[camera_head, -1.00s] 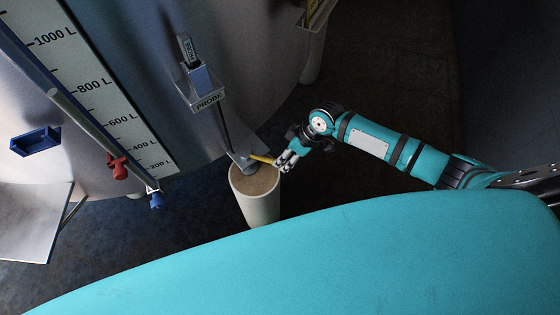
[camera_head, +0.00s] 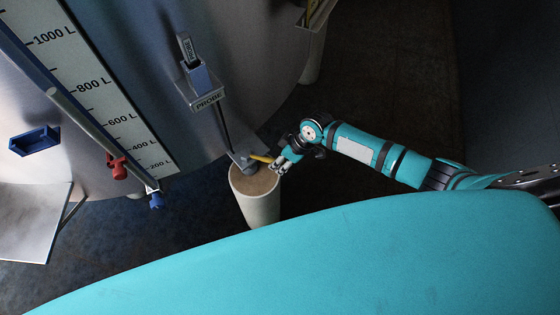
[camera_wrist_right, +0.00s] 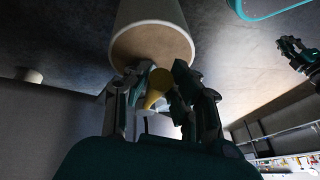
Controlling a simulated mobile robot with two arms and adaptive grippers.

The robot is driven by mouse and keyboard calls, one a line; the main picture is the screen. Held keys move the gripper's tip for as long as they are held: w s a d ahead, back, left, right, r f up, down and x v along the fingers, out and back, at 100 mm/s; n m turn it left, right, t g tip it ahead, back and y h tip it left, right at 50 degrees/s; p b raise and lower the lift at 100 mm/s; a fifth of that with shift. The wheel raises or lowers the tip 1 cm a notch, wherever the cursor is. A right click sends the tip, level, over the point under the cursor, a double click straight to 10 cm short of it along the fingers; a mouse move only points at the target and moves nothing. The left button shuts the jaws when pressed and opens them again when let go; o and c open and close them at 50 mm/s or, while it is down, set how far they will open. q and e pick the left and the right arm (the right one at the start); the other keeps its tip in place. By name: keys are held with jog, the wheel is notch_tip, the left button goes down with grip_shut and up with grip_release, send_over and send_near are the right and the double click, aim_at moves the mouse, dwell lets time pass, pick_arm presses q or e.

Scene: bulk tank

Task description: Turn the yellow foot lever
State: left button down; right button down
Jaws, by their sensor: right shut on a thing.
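The yellow foot lever (camera_head: 262,158) sticks out to the right from a grey fitting (camera_head: 247,165) by the top of a round pale foot post at the tank's base. My right gripper (camera_head: 280,164) reaches in from the right and is shut on the lever's outer end. In the right wrist view the yellow lever (camera_wrist_right: 158,88) shows between the two fingers of the right gripper (camera_wrist_right: 155,85), with the post beyond it. My left gripper is not in the head view. A gripper at the right edge of the wrist view (camera_wrist_right: 298,55) is small and dark.
The pale foot post (camera_head: 257,208) stands just below the lever. The metal tank (camera_head: 130,60) rises behind, with a litre scale (camera_head: 95,85) and a probe holder (camera_head: 205,95). Dark floor (camera_head: 390,70) lies open at right.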

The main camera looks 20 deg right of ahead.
dwell(0.3)
jog(key=shift+s+a+r+m+p, duration=0.2)
jog(key=shift+s+m+p, duration=0.1)
jog(key=shift+p, duration=0.45)
jog(key=shift+f, duration=0.1)
jog(key=shift+w+f, duration=0.1)
jog(key=c, duration=1.1)
grip_release()
jog(key=shift+r, duration=0.2)
jog(key=v, duration=1.1)
jog(key=shift+s+d+r, duration=0.1)
jog(key=shift+s+r, duration=0.1)
jog(key=shift+r, duration=0.1)
